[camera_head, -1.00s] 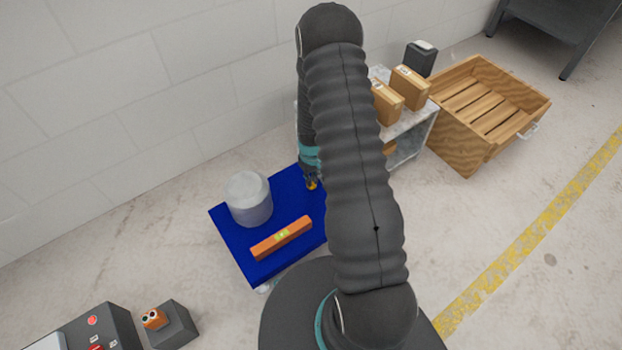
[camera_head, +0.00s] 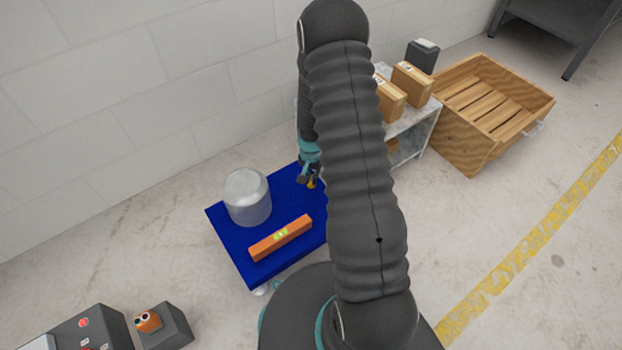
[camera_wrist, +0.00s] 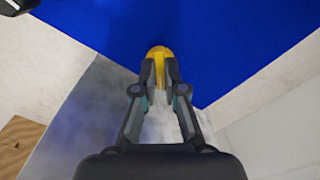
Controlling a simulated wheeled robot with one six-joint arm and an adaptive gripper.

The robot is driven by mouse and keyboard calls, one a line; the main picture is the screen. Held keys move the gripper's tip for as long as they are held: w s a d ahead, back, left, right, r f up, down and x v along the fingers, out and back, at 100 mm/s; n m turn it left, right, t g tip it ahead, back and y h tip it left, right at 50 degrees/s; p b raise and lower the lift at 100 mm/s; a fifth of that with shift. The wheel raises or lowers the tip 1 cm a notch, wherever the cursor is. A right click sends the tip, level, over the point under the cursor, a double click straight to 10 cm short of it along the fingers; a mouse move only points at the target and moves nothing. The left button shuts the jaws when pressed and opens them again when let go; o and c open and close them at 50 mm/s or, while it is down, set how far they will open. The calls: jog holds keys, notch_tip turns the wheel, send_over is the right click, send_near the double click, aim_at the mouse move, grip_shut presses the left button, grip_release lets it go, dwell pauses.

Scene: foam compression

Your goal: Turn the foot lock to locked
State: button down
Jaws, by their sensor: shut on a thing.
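A yellow knob-like piece (camera_wrist: 158,51), which may be the foot lock, sits at the edge of the blue platform (camera_wrist: 225,35) in the wrist view. My gripper (camera_wrist: 160,66) is shut on it, with one finger on each side. In the head view my gripper (camera_head: 308,181) is at the far edge of the blue platform (camera_head: 228,242), partly behind my arm. The yellow piece (camera_head: 312,184) shows there as a small spot. Its locked or unlocked position cannot be told.
A translucent tub (camera_head: 247,200) and an orange spirit level (camera_head: 281,238) lie on the platform. A shelf with cardboard boxes (camera_head: 411,84) and a wooden crate (camera_head: 500,105) stand to the right. A control box (camera_head: 85,330) is at lower left. A wall is behind.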

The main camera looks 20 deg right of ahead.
jog(key=m+b, duration=0.1)
jog(key=m, duration=0.3)
jog(key=shift+m+b, duration=0.35)
jog(key=shift+m, duration=1.45)
jog(key=c, duration=1.2)
grip_release()
jog(key=shift+d, duration=0.1)
jog(key=shift+c, duration=0.2)
